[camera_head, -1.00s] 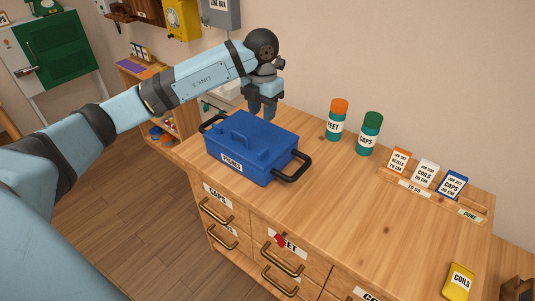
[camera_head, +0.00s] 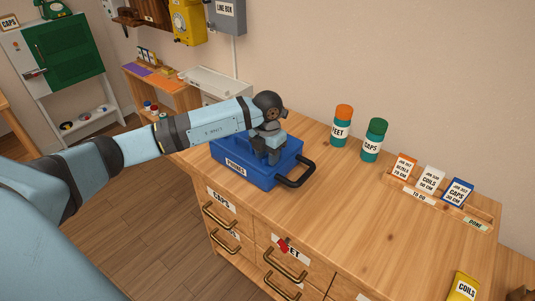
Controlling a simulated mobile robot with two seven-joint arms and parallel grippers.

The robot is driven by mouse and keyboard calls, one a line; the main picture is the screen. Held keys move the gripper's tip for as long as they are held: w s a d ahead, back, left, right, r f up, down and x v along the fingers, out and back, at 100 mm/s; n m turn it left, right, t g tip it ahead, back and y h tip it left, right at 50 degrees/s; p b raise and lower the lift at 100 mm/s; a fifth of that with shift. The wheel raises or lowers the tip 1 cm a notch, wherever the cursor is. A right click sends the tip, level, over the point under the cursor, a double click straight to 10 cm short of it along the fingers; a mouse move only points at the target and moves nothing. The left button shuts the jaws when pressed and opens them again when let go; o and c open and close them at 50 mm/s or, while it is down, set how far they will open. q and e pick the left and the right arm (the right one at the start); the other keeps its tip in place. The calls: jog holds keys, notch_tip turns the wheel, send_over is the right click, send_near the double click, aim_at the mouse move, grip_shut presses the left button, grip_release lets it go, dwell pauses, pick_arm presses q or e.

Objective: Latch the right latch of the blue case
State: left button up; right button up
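The blue case (camera_head: 246,178) sits on the wooden cabinet top at its left end, with a "PHONES" label on its front and a black handle (camera_head: 297,174) on its right side. Its lid looks closed. My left gripper (camera_head: 272,159) points down at the right part of the lid, fingers close to or touching it; the gap between the fingertips is too small to judge. My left forearm hides the rear and left of the case. The right latch cannot be made out clearly. My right gripper is not in view.
An orange-capped bottle (camera_head: 341,126) and a green-capped bottle (camera_head: 374,141) stand behind and right of the case. A card rack (camera_head: 436,196) stands further right, with a yellow "COILS" box (camera_head: 463,287) at the front right. The middle of the top is clear.

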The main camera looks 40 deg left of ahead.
pick_arm(q)
jog(key=c, duration=0.7)
grip_shut()
